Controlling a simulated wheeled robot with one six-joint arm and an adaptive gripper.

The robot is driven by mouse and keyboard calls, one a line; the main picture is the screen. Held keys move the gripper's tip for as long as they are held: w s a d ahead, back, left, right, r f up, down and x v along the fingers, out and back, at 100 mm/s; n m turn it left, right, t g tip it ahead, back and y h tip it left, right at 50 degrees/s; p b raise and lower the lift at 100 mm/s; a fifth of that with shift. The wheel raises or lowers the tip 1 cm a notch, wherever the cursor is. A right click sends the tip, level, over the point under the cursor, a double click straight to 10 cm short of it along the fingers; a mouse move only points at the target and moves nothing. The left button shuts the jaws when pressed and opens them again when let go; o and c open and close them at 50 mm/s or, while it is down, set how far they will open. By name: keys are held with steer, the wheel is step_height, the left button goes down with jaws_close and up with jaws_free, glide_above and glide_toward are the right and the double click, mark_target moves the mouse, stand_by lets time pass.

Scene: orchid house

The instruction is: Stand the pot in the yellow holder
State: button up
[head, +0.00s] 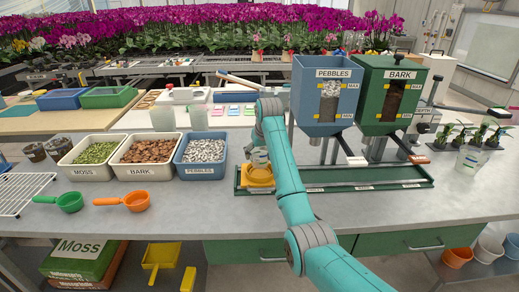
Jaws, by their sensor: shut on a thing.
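The clear pot (260,157) is upright at the yellow holder (257,182), on the left end of the green tray (340,184). My gripper (252,149) is shut on the pot from above, at the left of my teal arm. The pot's lower part is at the holder's upper rim. I cannot tell whether it rests in the holder or hangs just above it. My arm hides the right side of the pot and part of the holder.
Blue pebbles hopper (320,100) and green bark hopper (388,105) stand close right of my arm. Bins of moss (94,172), bark (148,172) and pebbles (203,173) are at left, with green (69,202) and orange (135,201) scoops in front.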

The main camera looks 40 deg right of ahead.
steer(key=shift+s+f, duration=0.1)
steer(key=shift+f, duration=0.45)
stand_by(0.5)
steer(key=shift+f, duration=0.4)
steer(key=shift+f, duration=1.4)
stand_by(1.1)
steer(key=o, duration=0.6)
steer(key=v, duration=1.2)
